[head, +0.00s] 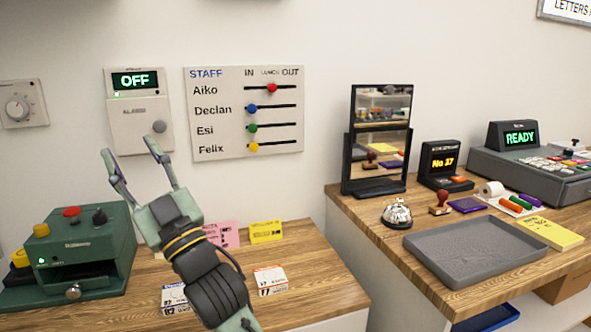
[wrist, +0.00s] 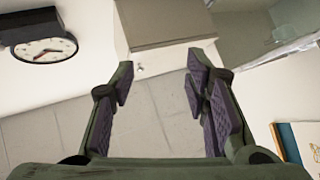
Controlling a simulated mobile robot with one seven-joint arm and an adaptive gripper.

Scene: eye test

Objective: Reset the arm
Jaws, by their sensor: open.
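My gripper (head: 138,166) is raised over the left wooden desk in the head view, in front of the wall and below the alarm panel. Its two green fingers with purple pads are spread apart and empty. In the wrist view my gripper (wrist: 160,85) also shows open, with nothing between the fingers. That view looks at a cabinet (wrist: 165,45), a tiled surface and a wall clock (wrist: 41,50). My arm reaches up from the bottom of the head view and hides part of the desk.
A green machine (head: 85,245) stands left of my arm. Pink (head: 222,235) and yellow (head: 266,231) cards stand behind it. A staff board (head: 246,112) and alarm panel (head: 140,118) hang on the wall. The right desk holds a mirror stand (head: 378,140), bell (head: 397,213) and grey tray (head: 475,255).

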